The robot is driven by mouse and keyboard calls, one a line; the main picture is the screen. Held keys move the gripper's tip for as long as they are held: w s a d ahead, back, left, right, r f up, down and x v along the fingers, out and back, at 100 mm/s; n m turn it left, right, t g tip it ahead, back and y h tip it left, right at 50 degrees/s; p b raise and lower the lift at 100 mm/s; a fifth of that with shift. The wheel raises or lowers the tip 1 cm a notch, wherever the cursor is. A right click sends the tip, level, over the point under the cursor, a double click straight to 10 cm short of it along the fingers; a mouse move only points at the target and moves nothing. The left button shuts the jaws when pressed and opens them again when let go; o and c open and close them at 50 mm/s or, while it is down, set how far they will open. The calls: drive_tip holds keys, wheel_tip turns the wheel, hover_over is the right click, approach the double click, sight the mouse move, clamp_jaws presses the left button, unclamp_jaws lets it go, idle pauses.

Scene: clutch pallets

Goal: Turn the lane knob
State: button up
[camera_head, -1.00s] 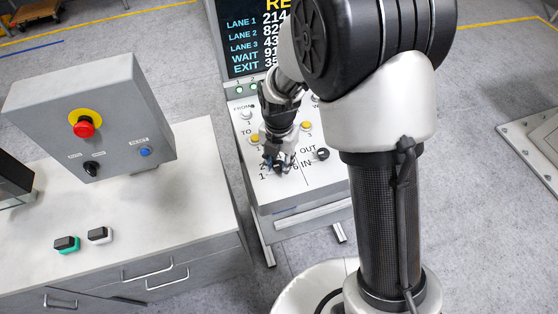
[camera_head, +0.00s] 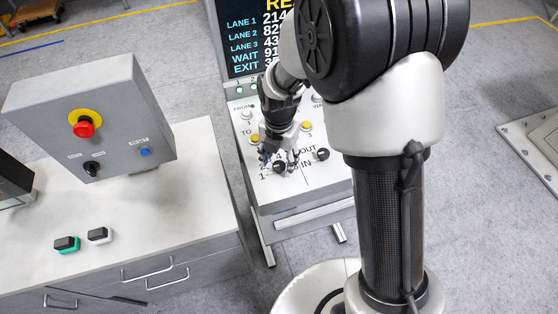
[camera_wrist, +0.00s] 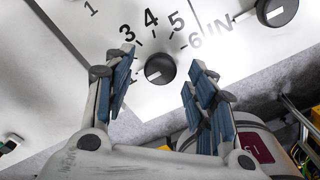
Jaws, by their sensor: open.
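The lane knob (camera_head: 279,167) is a round black knob on the sloping white panel, with numbers printed in an arc around it. In the wrist view the lane knob (camera_wrist: 160,69) shows a short white mark on its left part; the number it points at is hard to tell. My gripper (camera_head: 278,157) is above the knob. In the wrist view my gripper (camera_wrist: 163,62) is open, its blue-padded fingers on either side of the knob with clear gaps. It holds nothing. The left finger hides part of the number arc.
A second black knob (camera_head: 323,154) by the OUT/IN labels is close on the right. Yellow buttons (camera_head: 306,127) and a lane display (camera_head: 255,40) lie behind. A grey box with a red stop button (camera_head: 84,127) stands on the left bench.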

sight(280, 165)
wheel_tip(280, 165, up, 11)
idle(0.3)
drive_tip(key=shift+f, duration=0.1)
drive_tip(key=s+d+r+m+t+b, duration=0.3)
drive_tip(key=s+d+r+m, duration=0.6)
drive_tip(key=m, duration=0.7)
drive_tip(key=s+d+f+m+t+b, duration=0.1)
drive_tip(key=s+d+m+b, duration=0.1)
drive_tip(key=s+m, duration=0.9)
drive_tip(key=d+m, duration=0.1)
drive_tip(key=m, duration=0.2)
drive_tip(key=shift+d+f+t, duration=0.15)
drive_tip(key=shift+f+t, duration=0.15)
drive_tip(key=shift+f, duration=0.05)
